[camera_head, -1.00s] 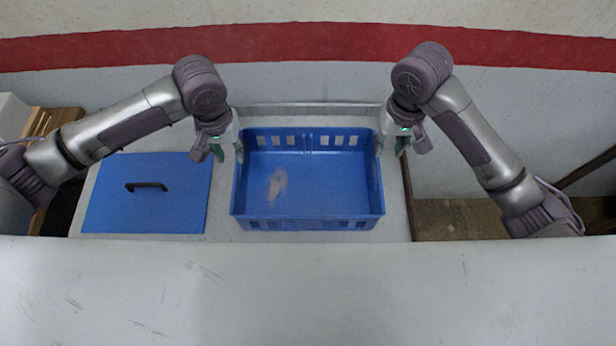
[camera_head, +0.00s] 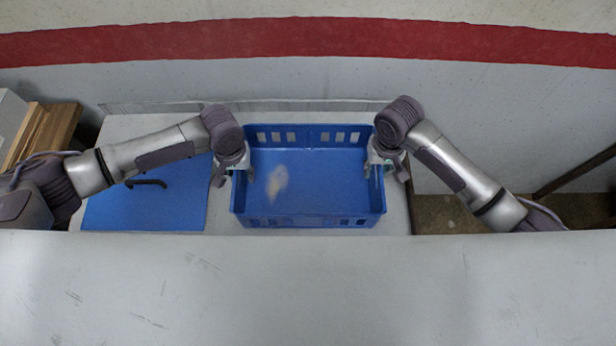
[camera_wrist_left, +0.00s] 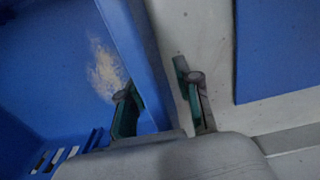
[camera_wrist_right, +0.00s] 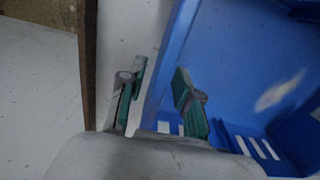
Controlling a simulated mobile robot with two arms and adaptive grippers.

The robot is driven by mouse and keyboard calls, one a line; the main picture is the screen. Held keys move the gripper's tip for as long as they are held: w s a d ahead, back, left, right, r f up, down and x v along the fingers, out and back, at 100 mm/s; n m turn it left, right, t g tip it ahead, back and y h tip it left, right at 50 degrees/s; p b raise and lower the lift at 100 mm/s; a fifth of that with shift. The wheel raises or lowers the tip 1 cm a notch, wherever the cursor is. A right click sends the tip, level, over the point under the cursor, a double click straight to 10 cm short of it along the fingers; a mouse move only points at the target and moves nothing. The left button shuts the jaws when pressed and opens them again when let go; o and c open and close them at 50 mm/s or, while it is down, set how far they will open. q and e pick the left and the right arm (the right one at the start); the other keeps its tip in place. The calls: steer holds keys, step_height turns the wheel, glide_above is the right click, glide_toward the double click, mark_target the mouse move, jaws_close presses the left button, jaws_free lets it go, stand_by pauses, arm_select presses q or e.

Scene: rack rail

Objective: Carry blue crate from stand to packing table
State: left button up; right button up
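The blue crate (camera_head: 325,180) sits upright on a white-topped surface (camera_head: 222,215), open at the top and empty apart from a pale patch on its floor. My left gripper (camera_head: 240,172) is at the crate's left wall. In the left wrist view its fingers (camera_wrist_left: 160,95) are apart, one on each side of the wall (camera_wrist_left: 146,75), with a gap on the outer side. My right gripper (camera_head: 377,170) is at the right wall. In the right wrist view its fingers (camera_wrist_right: 157,98) are also apart, straddling the wall (camera_wrist_right: 172,62) with visible gaps.
A flat blue panel (camera_head: 150,205) with a black handle (camera_head: 147,183) lies left of the crate. A wide, bare white surface (camera_head: 310,290) fills the foreground. Wooden boards (camera_head: 45,130) stand at the far left. A wall with a red stripe (camera_head: 310,38) rises behind.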

arm_select(q)
steer(key=shift+s+f, duration=0.15)
steer(key=shift+f, duration=0.05)
arm_select(e)
steer(key=shift+s+f, duration=0.15)
steer(key=shift+f, duration=0.1)
arm_select(q)
jaws_close()
arm_select(e)
jaws_close()
arm_select(q)
steer(key=shift+d, duration=0.1)
